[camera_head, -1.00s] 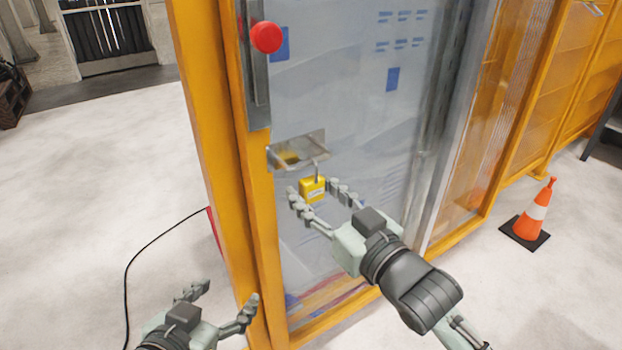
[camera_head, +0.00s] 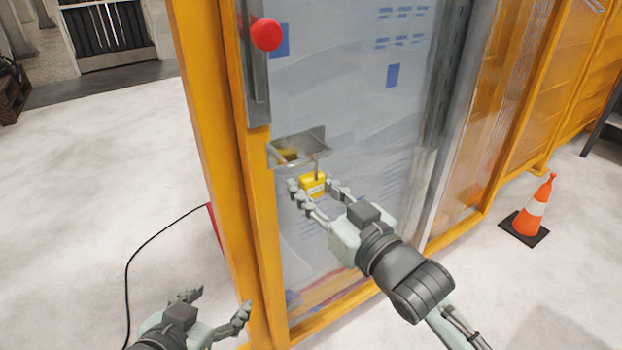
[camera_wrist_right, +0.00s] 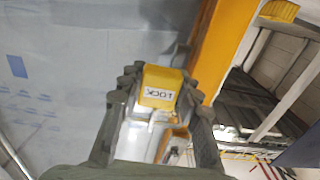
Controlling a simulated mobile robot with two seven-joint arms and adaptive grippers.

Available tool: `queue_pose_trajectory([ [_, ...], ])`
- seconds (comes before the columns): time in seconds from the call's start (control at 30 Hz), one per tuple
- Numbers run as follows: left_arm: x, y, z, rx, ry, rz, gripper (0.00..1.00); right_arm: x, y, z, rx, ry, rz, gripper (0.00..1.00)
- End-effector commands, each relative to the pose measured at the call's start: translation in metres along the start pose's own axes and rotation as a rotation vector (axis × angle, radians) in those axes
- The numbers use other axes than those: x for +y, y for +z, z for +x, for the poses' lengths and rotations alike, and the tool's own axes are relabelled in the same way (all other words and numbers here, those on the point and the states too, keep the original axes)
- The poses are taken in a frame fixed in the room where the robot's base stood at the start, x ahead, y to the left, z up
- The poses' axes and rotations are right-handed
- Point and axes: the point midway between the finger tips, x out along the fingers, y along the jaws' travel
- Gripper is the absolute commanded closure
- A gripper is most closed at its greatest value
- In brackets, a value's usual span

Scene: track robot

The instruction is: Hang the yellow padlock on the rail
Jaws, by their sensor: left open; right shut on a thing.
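The yellow padlock (camera_head: 313,184) is held upright between the fingers of my right gripper (camera_head: 312,189), its shackle pointing up. The right wrist view shows its yellow body with a LOCK label (camera_wrist_right: 158,97) between the fingertips (camera_wrist_right: 158,82). A small metal bracket on the door, which looks like the rail (camera_head: 312,137), is just above the padlock. The shackle top overlaps the bracket's front edge in the head view; I cannot tell whether it is around it or only in front. My left gripper (camera_head: 217,304) is open and empty, low at the left.
A yellow door frame post (camera_head: 206,150) stands left of the clear panel. A red knob (camera_head: 267,34) is above the bracket. An orange cone (camera_head: 536,207) stands on the floor at the right, and a black cable (camera_head: 133,260) lies at the left.

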Motion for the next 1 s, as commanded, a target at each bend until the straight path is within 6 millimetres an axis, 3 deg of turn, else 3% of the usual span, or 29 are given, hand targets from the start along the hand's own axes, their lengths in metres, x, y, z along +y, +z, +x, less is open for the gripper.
queue_pose_trajectory([
  [1.0,-0.002,-0.016,-0.011,0.0,-0.001,0.0,0.33,0.0,-0.016,0.0,0.001,0.0,0.0,0.97],
])
